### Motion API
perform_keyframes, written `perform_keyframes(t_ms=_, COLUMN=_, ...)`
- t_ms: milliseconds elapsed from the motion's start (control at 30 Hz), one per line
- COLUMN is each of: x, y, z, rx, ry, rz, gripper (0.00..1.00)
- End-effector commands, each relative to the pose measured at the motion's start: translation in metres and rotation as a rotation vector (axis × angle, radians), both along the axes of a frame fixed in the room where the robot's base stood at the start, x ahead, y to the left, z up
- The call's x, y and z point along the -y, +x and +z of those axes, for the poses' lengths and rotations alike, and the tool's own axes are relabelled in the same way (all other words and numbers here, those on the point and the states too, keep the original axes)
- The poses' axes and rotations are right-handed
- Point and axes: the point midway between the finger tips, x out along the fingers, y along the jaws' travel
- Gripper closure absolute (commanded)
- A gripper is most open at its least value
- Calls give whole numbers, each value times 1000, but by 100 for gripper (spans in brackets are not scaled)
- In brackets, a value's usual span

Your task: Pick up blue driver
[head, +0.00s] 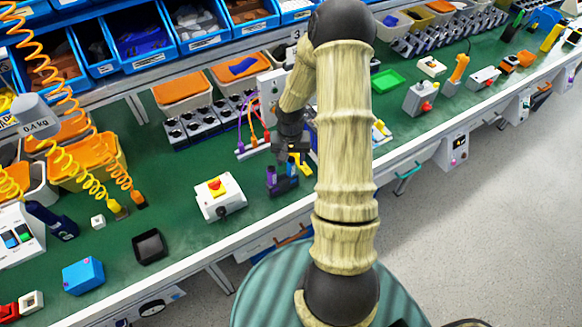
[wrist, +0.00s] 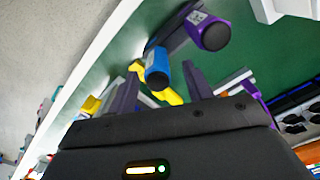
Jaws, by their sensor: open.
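The blue driver (wrist: 157,66) shows its blue handle with a dark round end in the wrist view. It lies in the picture between the two open fingers of my gripper (wrist: 162,80); I cannot tell whether either finger touches it. In the head view my gripper (head: 291,158) is above the drivers at the bench's front edge. The purple driver (head: 271,176) shows there, while the blue one is mostly hidden by my gripper.
Yellow parts (wrist: 170,97) lie beside the blue handle. A white switch box (head: 219,200) with a red and yellow knob stands left of the drivers. A panel with coloured cables (head: 270,100) stands behind.

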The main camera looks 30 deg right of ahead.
Motion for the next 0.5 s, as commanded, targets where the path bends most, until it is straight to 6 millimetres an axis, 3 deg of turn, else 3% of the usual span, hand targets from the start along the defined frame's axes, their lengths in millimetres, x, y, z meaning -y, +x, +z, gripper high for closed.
perform_keyframes(t_ms=300, x=1, y=-2, z=-38, rx=-2, ry=0, rz=2, gripper=49)
perform_keyframes(t_ms=500, x=1, y=-2, z=-41, rx=0, ry=0, rz=1, gripper=49)
